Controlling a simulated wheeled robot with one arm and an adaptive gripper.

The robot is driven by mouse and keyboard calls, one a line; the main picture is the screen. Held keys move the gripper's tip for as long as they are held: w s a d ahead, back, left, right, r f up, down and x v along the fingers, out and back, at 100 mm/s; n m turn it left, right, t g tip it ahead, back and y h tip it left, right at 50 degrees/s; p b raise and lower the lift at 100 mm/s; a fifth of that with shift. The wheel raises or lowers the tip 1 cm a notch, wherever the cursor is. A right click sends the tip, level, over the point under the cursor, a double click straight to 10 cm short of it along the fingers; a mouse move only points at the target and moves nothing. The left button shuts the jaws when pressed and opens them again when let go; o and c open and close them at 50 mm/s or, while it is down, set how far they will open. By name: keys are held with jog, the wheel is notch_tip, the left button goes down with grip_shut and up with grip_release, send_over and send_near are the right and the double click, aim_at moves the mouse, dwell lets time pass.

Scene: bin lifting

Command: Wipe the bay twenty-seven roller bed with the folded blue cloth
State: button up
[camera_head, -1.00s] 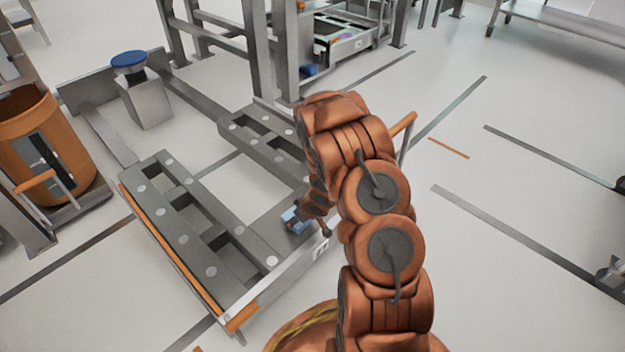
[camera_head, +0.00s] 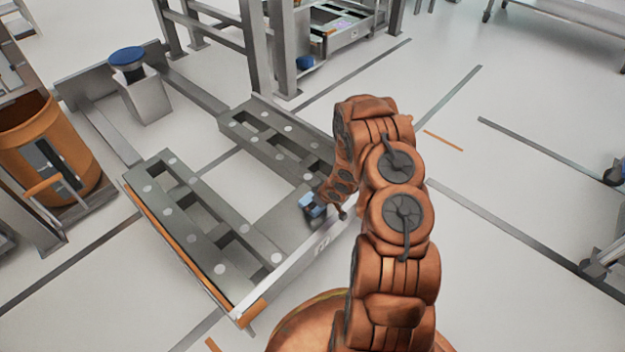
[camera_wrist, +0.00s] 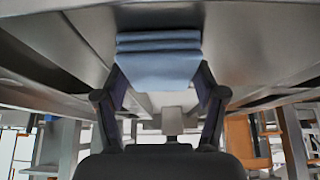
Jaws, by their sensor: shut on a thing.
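The folded blue cloth (camera_head: 312,204) is at the end of my arm in the head view. In the wrist view the cloth (camera_wrist: 158,62) lies between the two fingers of my gripper (camera_wrist: 160,85), which is shut on it. The roller bed shows as two grey rails with round rollers, a near rail (camera_head: 196,228) and a far rail (camera_head: 275,140). My gripper (camera_head: 316,206) is by the right end of the bed, near the end plate. I cannot tell whether the cloth touches the bed. A grey metal surface fills the top of the wrist view.
A grey post with a blue round top (camera_head: 127,57) stands at the bed's far left end. An orange bin (camera_head: 48,150) stands at the left. Grey frame uprights (camera_head: 281,50) rise behind the far rail. Open floor with dark lines (camera_head: 520,210) lies to the right.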

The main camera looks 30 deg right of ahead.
notch_tip(320, 180, up, 3)
jog(key=shift+p, duration=0.7)
notch_tip(320, 180, up, 5)
jog(key=p, duration=0.5)
jog(key=shift+r, duration=0.1)
